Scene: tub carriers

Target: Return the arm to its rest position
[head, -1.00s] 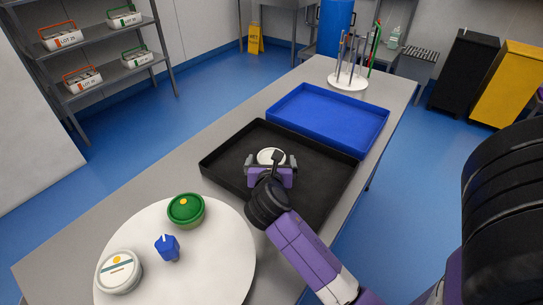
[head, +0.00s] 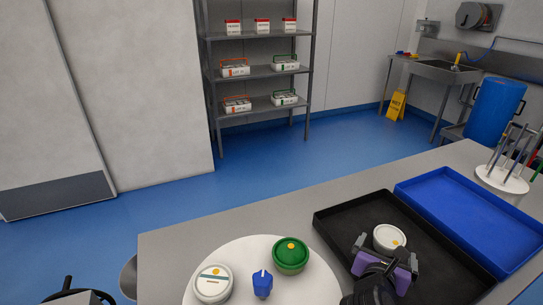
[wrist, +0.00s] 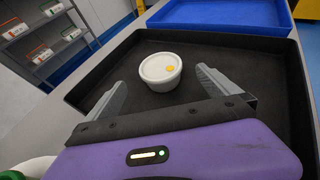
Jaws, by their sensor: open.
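My gripper (head: 387,252) is over the black tray (head: 330,222) at the lower right of the head view. In the wrist view my gripper (wrist: 160,90) is open, its two grey fingers apart and nothing between their tips. The tub also shows in the wrist view (wrist: 160,72), upright and apart from both fingers. Much of my arm is outside the head view.
A white round board (head: 240,252) bears a green tub (head: 291,255), a white tub (head: 212,283) and a blue item (head: 262,284). A blue tray (head: 470,215) and a tool holder (head: 500,178) stand right of the black tray. A shelf rack (head: 258,70) stands behind.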

